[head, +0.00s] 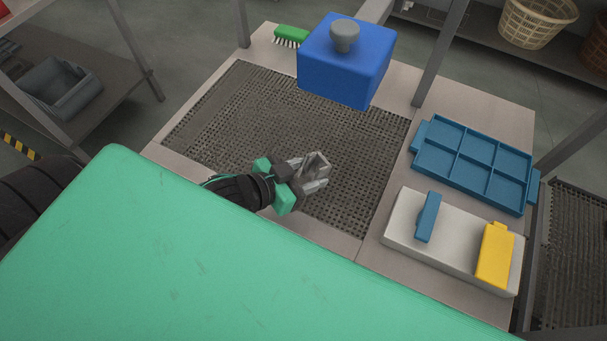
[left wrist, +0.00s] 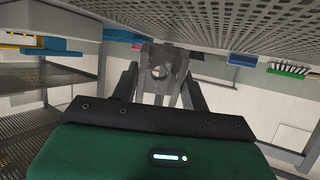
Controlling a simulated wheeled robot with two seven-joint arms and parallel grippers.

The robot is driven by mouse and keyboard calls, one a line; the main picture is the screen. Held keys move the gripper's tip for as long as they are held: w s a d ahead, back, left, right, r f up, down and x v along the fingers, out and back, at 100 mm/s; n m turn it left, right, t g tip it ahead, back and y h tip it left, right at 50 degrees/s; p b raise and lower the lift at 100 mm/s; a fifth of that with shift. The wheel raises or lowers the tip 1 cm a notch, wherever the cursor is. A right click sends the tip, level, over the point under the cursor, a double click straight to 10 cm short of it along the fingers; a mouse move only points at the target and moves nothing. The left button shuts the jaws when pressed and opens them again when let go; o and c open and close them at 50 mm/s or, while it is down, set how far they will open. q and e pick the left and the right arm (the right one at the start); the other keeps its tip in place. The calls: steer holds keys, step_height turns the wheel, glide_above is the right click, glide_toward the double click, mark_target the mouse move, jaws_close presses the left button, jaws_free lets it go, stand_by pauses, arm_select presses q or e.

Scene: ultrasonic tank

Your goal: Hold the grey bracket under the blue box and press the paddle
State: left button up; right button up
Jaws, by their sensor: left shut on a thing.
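The blue box (head: 345,72) with a grey knob on top is over the far part of the dark perforated mat in the head view. I cannot tell how it is supported. My left gripper (head: 288,184) is shut on the grey bracket (head: 314,171), over the near part of the mat, nearer to me than the box and apart from it. The bracket also shows between the fingers in the left wrist view (left wrist: 161,72). A white unit (head: 400,241) at the right carries a blue bar (head: 428,217) and a yellow paddle (head: 495,256). My right gripper is out of view.
A blue compartment tray (head: 433,121) lies right of the mat (head: 215,108), behind the white unit. A green brush (head: 291,34) lies beyond the mat. Grey posts (head: 441,55) rise at the table's edges. The mat between bracket and box is clear.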

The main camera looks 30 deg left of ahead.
mark_target(313, 158)
arm_select(q)
steer(key=shift+w, duration=4.7)
steer(key=shift+s+p, duration=0.7)
steer(key=shift+s, duration=1.7)
steer(key=shift+s+p, duration=0.45)
steer(key=shift+s, duration=2.2)
